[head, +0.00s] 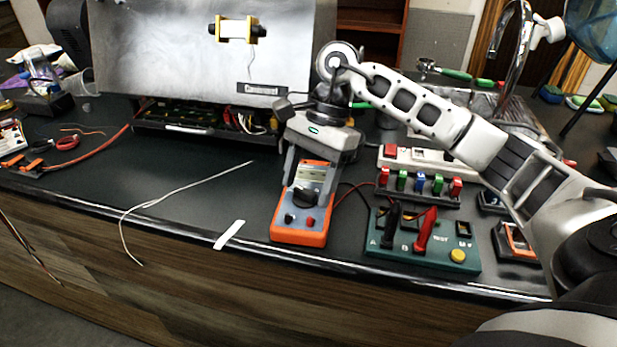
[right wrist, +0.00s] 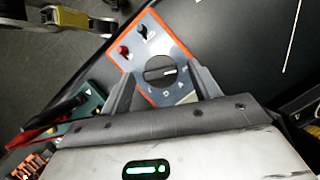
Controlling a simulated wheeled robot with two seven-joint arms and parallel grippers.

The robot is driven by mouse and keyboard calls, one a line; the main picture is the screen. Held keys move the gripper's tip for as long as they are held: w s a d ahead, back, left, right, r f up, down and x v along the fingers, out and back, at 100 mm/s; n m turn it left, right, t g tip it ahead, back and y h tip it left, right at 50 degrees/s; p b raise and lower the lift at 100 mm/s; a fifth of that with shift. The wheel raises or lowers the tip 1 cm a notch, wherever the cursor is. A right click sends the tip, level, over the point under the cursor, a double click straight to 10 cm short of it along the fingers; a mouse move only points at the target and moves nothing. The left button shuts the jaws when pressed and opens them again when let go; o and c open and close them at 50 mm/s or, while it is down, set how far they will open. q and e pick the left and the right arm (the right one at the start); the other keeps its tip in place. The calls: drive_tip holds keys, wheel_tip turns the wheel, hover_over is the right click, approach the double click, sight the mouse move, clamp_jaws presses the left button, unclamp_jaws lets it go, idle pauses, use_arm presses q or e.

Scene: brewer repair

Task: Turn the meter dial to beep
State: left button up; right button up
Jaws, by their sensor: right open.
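The orange multimeter (head: 299,236) lies on the dark counter, with its grey face and black dial (head: 302,197) turned up. In the right wrist view the dial (right wrist: 160,71) shows a pale mark pointing to the right; the setting's label is too small to read. My right gripper (head: 305,188) is above the meter. Its open fingers stand on either side of the dial; I cannot tell whether they touch it. The right wrist view shows the fingers (right wrist: 160,88) apart, with nothing held.
A green test box (head: 423,262) with black and red clips stands right of the meter. Coloured switches (head: 421,185) are behind it. A steel brewer (head: 180,50) stands at the back. A white strip (head: 229,235) and wire (head: 190,187) lie on the left, with clear counter around them.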

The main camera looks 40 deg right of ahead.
drive_tip(key=c, duration=1)
